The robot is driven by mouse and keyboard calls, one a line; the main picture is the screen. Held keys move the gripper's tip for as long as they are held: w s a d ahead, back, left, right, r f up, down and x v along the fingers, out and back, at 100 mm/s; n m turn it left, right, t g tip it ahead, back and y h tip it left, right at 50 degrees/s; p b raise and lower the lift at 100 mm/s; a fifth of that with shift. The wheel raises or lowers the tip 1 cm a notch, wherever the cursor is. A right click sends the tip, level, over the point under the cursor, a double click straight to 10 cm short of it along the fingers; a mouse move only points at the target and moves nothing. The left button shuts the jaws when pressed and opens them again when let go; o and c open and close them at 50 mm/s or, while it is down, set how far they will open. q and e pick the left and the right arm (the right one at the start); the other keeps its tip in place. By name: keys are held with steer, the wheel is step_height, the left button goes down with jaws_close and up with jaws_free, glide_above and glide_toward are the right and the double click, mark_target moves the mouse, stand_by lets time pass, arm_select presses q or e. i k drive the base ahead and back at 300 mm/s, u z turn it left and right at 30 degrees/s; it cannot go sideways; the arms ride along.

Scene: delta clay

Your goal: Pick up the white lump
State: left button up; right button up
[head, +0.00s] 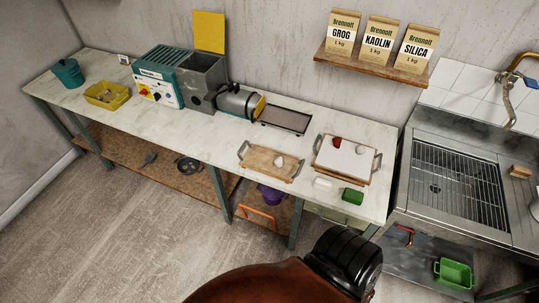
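A small white lump (279,162) lies on the wooden board with grey handles (258,165) on the worktop. A second pale lump (361,150) lies on the white slab (346,166), which sits on a handled wooden board to the right. A red-brown lump (337,141) lies near that slab's back edge. From this view I cannot tell the material of the pale lumps. Neither of my grippers shows; only dark and brown parts of my own body fill the bottom of the head view.
A white block (322,183) and a green block (353,197) lie at the worktop's front edge (200,142). Behind are a grey tray (286,121) and a teal and grey machine (158,78). A sink (458,178) stands right. Bare worktop separates the two boards.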

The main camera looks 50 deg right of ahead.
mark_target(278, 163)
steer(key=z, duration=0.4)
steer(key=i, duration=0.8)
steer(key=z, duration=0.7)
